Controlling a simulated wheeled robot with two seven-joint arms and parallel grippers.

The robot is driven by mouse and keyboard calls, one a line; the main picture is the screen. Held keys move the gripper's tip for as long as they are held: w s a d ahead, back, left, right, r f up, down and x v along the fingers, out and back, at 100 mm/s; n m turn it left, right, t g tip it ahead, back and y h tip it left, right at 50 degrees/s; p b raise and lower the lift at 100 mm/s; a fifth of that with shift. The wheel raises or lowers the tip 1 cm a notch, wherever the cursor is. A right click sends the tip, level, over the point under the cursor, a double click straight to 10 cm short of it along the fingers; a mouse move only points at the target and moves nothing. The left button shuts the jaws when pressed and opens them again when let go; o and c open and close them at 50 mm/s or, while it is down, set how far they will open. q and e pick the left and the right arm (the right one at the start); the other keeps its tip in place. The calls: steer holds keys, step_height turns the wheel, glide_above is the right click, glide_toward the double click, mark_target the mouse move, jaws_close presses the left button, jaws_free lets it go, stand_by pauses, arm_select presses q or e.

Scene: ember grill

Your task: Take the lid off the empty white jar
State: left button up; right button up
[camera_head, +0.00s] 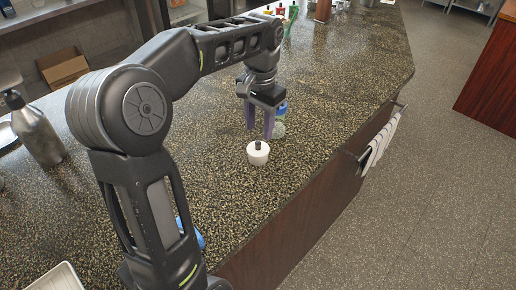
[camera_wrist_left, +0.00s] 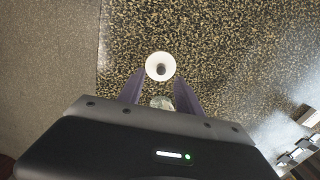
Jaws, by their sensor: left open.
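A small white jar (camera_head: 258,154) with a dark knob on top stands upright on the speckled counter. In the left wrist view, the white jar (camera_wrist_left: 160,66) shows from above as a white disc with a dark knob, just beyond my fingertips. My left gripper (camera_head: 260,136) points down, open, above and slightly behind the jar, apart from it. It also shows in the left wrist view (camera_wrist_left: 158,97), with its purple fingers on both sides of a clear round item. My right gripper is not in view. Whether the jar is empty cannot be seen.
A blue-topped clear container (camera_head: 280,118) stands right behind my left gripper. A metal bottle (camera_head: 36,130) and a pale tray (camera_head: 58,278) are at the left. The counter (camera_head: 330,95) is clear right of the jar; a towel (camera_head: 382,140) hangs on its side rail.

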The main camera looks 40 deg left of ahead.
mark_target(258, 142)
arm_select(q)
steer(key=f+p, duration=0.1)
steer(key=f, duration=0.4)
steer(key=shift+a+f, duration=0.1)
steer(key=shift+a, duration=0.1)
steer(key=shift+c, duration=0.4)
jaws_close()
stand_by(0.3)
